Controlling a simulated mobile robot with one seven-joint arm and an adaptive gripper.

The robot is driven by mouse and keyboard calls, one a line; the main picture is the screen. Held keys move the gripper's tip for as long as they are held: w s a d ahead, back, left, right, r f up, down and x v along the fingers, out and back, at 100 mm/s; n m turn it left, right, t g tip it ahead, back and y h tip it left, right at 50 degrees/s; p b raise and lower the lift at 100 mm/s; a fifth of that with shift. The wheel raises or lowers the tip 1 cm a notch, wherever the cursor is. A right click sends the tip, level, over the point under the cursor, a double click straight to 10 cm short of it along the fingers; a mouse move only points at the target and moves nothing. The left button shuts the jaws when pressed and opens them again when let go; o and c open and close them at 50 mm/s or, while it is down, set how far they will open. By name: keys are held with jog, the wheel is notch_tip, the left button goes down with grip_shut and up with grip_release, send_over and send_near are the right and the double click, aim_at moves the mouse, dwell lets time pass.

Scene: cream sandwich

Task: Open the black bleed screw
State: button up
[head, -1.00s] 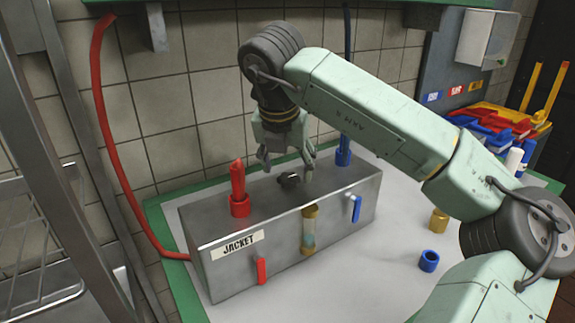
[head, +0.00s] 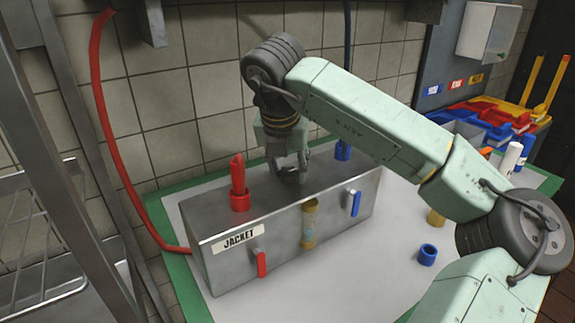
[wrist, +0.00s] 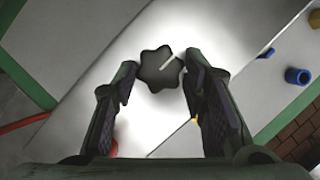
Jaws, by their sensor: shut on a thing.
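The black bleed screw (wrist: 157,70) is a star-shaped knob with a white line on top, on the upper face of the grey metal box (head: 225,272) labelled JACKET. In the wrist view it sits between my fingertips. My gripper (head: 290,172) points down over the middle of the box and is shut on the screw; the fingers also show in the wrist view (wrist: 160,72). In the head view my fingers hide most of the screw.
A red fitting (head: 239,185) stands left of my gripper and a blue fitting (head: 343,150) right of it. The box front has a red lever (head: 261,263), a sight glass (head: 309,222) and a blue lever (head: 355,203). A loose blue ring (head: 427,254) lies on the table.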

jog(key=c, duration=0.4)
jog(key=shift+o, duration=0.2)
jog(key=shift+f+n+b, duration=0.1)
jog(key=shift+n+b, duration=0.2)
jog(key=shift+b, duration=0.1)
jog(key=n+y+b, duration=0.1)
jog(key=n+b, duration=0.1)
jog(key=shift+d+n, duration=0.2)
jog(key=shift+n, duration=0.2)
jog(key=n+y+b, duration=0.1)
jog(key=n+y, duration=0.1)
jog(key=n, duration=0.2)
jog(key=shift+d+n, duration=0.15)
jog(key=shift+n, duration=0.15)
jog(key=n, duration=0.2)
jog(key=n+g+y+p, duration=0.1)
jog(key=n, duration=0.1)
jog(key=shift+w+d+r+g, duration=0.15)
jog(key=shift+w+r+g, duration=0.05)
jog(key=shift+g, duration=0.1)
jog(key=n+p, duration=0.1)
jog(key=n, duration=0.1)
jog(key=n+g+y+p, duration=0.1)
jog(key=n, duration=0.2)
jog(key=shift+w+g, duration=0.2)
jog(key=shift+g, duration=0.1)
jog(key=shift+d+f+n, duration=0.1)
jog(key=shift+n, duration=0.4)
